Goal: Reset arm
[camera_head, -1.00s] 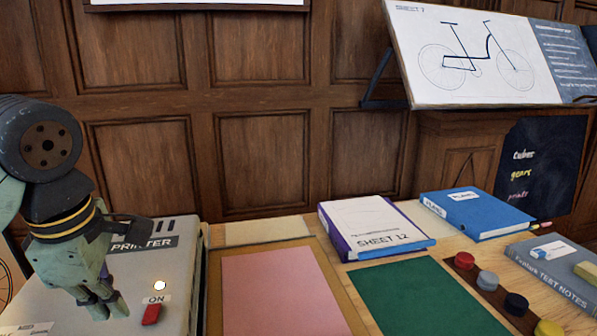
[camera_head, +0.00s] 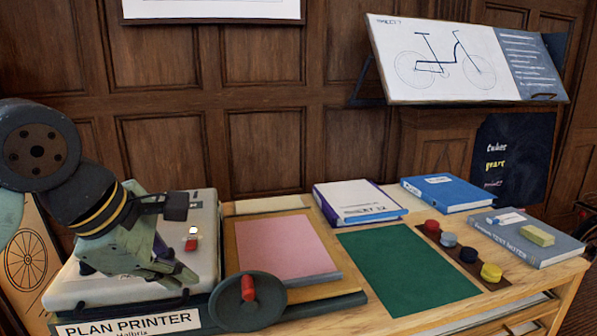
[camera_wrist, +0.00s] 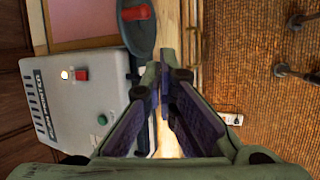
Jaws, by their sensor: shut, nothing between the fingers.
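My gripper (camera_head: 176,278) is at the left in the head view, in front of and above the plan printer (camera_head: 85,278), a pale grey box. Its fingers are shut and empty. The wrist view shows the two fingertips (camera_wrist: 160,72) together, with the printer (camera_wrist: 75,95) to their left and the brown floor to their right. The printer's red switch (camera_head: 191,244) and lit lamp (camera_head: 193,231) show behind the gripper. I cannot tell how far the fingers are from the printer's front edge.
A dark wheel with a red handle (camera_head: 249,289) stands right of the gripper. A pink sheet (camera_head: 285,248), a green mat (camera_head: 405,270), binders (camera_head: 355,203) and several coloured knobs (camera_head: 448,240) lie on the table. A drawing board (camera_head: 425,65) stands behind. The air above the green mat is clear.

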